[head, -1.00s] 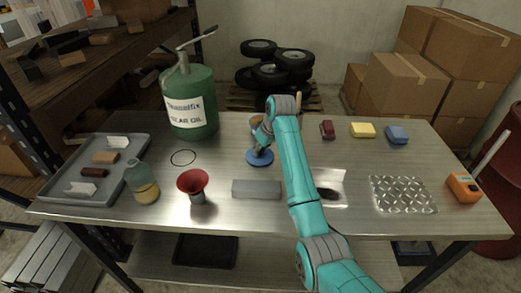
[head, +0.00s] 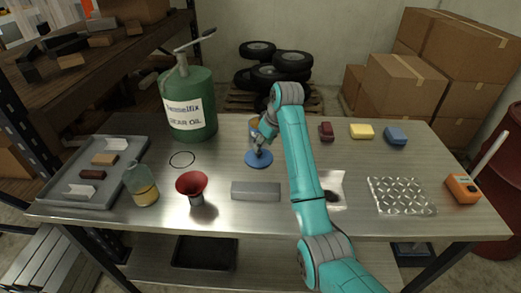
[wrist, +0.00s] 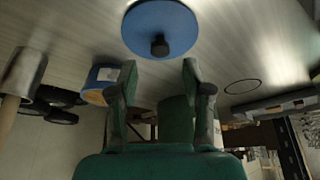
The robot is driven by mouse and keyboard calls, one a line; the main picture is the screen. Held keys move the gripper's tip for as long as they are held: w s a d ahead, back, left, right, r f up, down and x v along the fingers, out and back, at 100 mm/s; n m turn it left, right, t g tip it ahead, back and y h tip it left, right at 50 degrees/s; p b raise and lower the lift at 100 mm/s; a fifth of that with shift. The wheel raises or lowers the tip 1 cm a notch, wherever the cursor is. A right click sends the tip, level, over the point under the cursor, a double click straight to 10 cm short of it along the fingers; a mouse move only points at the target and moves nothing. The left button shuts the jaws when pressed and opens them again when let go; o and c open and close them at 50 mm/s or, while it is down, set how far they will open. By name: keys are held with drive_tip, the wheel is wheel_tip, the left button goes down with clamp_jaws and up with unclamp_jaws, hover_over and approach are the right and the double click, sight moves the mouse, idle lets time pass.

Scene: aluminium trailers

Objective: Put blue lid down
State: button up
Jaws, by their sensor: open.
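The blue lid (head: 259,158), a flat disc with a dark knob, lies on the metal table left of my arm. My gripper (head: 257,144) is just above it, partly hidden in the head view by its own links. In the wrist view the lid (wrist: 150,27) lies flat beyond the fingertips, its knob facing me. My gripper (wrist: 158,75) has its two fingers wide apart with nothing between them. The knob is clear of both fingers.
A green oil can (head: 190,105) stands at the back left. A red funnel (head: 192,184), an amber bottle (head: 143,185) and a grey bar (head: 256,191) are in front. A black ring (head: 182,159) lies left of the lid. A blue-and-tan round item (wrist: 101,84) is near my fingers.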

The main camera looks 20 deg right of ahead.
drive_tip(key=v, duration=0.6)
drive_tip(key=shift+r, duration=0.25)
drive_tip(key=shift+s, duration=0.15)
